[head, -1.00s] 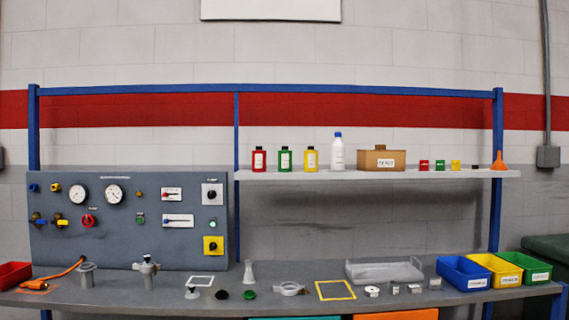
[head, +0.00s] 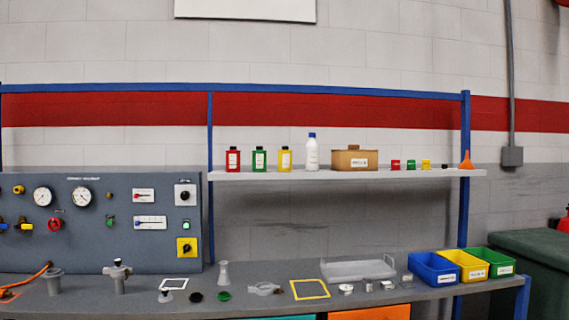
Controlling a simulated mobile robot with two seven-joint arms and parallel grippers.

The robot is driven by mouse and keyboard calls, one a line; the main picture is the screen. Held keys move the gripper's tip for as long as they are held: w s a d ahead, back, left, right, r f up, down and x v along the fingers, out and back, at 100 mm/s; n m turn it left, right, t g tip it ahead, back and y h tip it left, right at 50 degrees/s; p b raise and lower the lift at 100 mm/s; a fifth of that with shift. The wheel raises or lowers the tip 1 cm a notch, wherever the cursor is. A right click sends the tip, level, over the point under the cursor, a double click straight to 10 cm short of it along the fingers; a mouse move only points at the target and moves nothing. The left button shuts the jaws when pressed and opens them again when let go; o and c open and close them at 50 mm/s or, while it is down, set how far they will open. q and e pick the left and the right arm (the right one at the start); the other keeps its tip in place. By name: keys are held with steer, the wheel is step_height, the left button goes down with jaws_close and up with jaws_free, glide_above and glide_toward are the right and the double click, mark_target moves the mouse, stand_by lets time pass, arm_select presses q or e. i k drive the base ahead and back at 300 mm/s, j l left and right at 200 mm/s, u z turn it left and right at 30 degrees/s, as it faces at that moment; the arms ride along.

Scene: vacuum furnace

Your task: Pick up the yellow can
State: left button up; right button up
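The yellow can (head: 285,159) stands upright on the white shelf (head: 350,174), with a dark cap and a white label. A green can (head: 259,160) stands just left of it and a red can (head: 233,160) further left. A white bottle with a blue cap (head: 311,154) stands just right of it. Neither of my grippers shows in the head view.
A brown box (head: 355,160), small coloured blocks and an orange funnel (head: 466,160) share the shelf. The bench below holds a grey tray (head: 358,269), a yellow frame (head: 310,289), a flask (head: 223,274) and blue (head: 433,268), yellow and green bins. A gauge panel (head: 100,222) stands at left.

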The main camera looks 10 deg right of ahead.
mark_target(284, 155)
steer(key=i+l+u, duration=0.3)
steer(key=i+l, duration=0.8)
steer(key=i, duration=0.1)
